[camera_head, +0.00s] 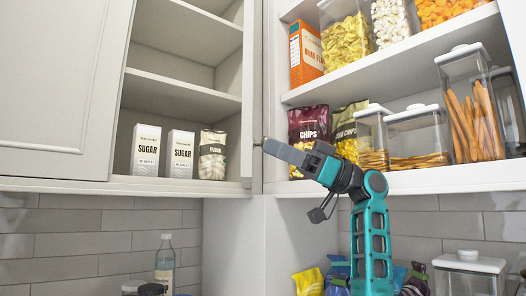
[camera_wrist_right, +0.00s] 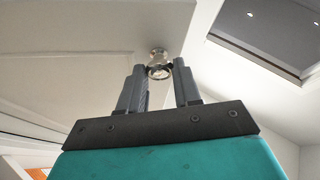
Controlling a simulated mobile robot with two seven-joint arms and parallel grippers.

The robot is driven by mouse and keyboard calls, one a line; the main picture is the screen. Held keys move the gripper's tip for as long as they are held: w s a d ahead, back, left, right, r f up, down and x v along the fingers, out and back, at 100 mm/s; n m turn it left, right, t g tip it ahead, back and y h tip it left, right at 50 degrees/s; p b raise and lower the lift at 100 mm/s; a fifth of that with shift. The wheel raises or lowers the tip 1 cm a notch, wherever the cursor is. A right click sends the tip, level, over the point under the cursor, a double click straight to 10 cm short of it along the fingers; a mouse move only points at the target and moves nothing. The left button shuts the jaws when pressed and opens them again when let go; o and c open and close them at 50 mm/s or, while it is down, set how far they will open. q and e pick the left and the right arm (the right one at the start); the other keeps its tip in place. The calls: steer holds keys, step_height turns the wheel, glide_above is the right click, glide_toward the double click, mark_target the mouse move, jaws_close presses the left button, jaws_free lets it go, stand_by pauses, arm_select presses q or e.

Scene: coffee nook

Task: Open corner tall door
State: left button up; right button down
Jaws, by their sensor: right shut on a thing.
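My right gripper (camera_head: 267,144) reaches in from the lower right of the head view, its tips at a narrow pale door (camera_head: 252,90) seen nearly edge-on between two cabinet openings. In the right wrist view a round metal knob (camera_wrist_right: 159,54) projects from a pale door panel (camera_wrist_right: 85,60). My right gripper (camera_wrist_right: 160,74) has one finger on each side of the knob, closed on it. In the head view the fingers hide the knob. The shelves on both sides of the narrow door are exposed. My left gripper is in no view.
A wide pale door panel (camera_head: 60,85) is at far left. Sugar boxes (camera_head: 147,150) and a flour bag (camera_head: 212,155) stand on the left shelf. A chips bag (camera_head: 308,128) and clear jars (camera_head: 419,135) stand on the right shelf. A bottle (camera_head: 165,262) is below.

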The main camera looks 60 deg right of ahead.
stand_by(0.4)
steer(key=c, duration=0.8)
jaws_free()
steer(key=shift+d, duration=0.1)
steer(key=shift+r, duration=0.1)
steer(key=shift+r+p, duration=4.65)
steer(key=shift+r, duration=5.2)
